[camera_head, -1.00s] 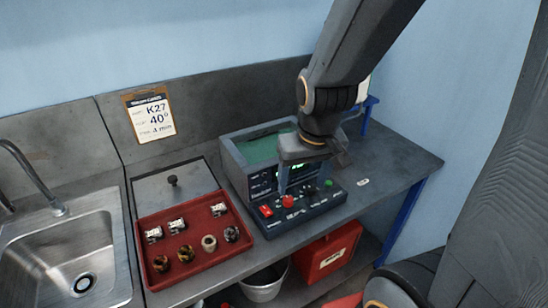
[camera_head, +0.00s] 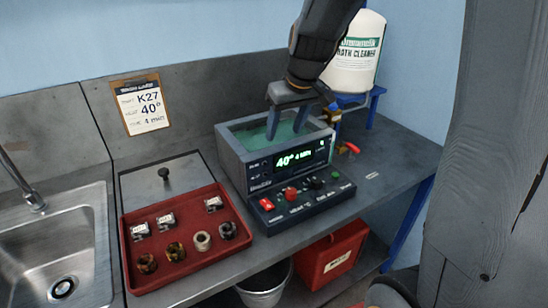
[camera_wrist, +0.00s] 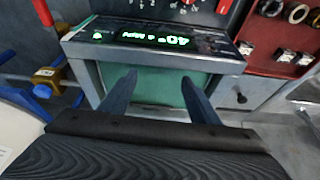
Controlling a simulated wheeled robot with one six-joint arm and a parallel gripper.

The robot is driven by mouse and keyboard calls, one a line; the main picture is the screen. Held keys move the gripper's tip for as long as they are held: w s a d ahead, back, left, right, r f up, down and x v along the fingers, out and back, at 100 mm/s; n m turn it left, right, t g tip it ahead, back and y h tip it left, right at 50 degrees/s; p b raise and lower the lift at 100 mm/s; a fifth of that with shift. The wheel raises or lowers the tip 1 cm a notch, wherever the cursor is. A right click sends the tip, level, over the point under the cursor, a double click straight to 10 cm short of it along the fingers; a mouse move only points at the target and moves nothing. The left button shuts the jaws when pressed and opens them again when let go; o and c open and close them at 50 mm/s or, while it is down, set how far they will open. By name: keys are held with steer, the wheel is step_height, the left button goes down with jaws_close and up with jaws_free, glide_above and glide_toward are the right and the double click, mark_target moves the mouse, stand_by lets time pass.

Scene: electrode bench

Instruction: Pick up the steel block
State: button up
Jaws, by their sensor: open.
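Small silvery blocks with white labels sit in the red tray (camera_head: 135,262): a left one (camera_head: 140,230), a middle one (camera_head: 166,220) and one at the back right (camera_head: 213,203). I cannot tell which is the steel block. My gripper (camera_head: 286,132) is open, fingers pointing down over the open bath (camera_head: 232,160) with its green interior, to the right of the tray. In the wrist view my gripper (camera_wrist: 158,80) has nothing between its fingers, with the bath's green interior behind them. The tray is partly visible at the upper right there (camera_wrist: 284,78).
Several rings, such as a pale one (camera_head: 202,241), share the tray. A lid (camera_head: 165,190) lies behind it, the sink (camera_head: 60,255) is left. The control panel (camera_head: 300,203) shows 40° 4 MIN. A white cleaner jug (camera_head: 355,55) on a blue stand is at the back right.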

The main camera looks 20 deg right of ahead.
mark_target(275, 143)
steer(key=shift+w+a+f+p, duration=0.1)
steer(key=shift+w+f+p, duration=0.15)
steer(key=shift+w+f, duration=0.95)
steer(key=shift+w+a+f+p, duration=0.1)
steer(key=shift+w+f+p, duration=0.2)
steer(key=shift+w+f, duration=0.85)
steer(key=shift+w+a+f+p, duration=0.1)
steer(key=shift+w+f+p, duration=0.15)
steer(key=shift+w+f, duration=0.9)
steer(key=shift+s+f, duration=0.4)
steer(key=c, duration=1.3)
steer(key=shift+c, duration=0.2)
steer(key=shift+r, duration=0.15)
